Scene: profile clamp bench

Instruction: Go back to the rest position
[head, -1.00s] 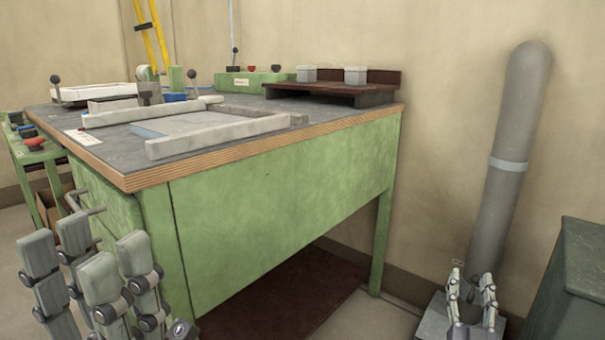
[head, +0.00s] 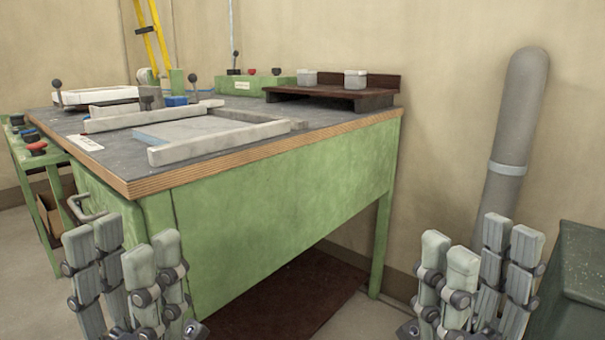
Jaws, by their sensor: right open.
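My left gripper (head: 130,262) is at the lower left of the head view, in front of the green bench's near left corner. Its fingers point up and stand apart, with nothing between them. My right gripper (head: 476,262) is at the lower right, in front of the wall and the grey pipe. Its fingers also point up, open and empty. Both grippers are clear of the green bench (head: 290,205), and their wrists are below the picture.
The bench top holds a clamp frame of pale bars (head: 215,142), a dark raised shelf (head: 330,97) with two grey blocks, and a green control box (head: 255,85). A grey pipe (head: 518,125) leans at the wall. A dark green box (head: 575,285) stands at the right edge.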

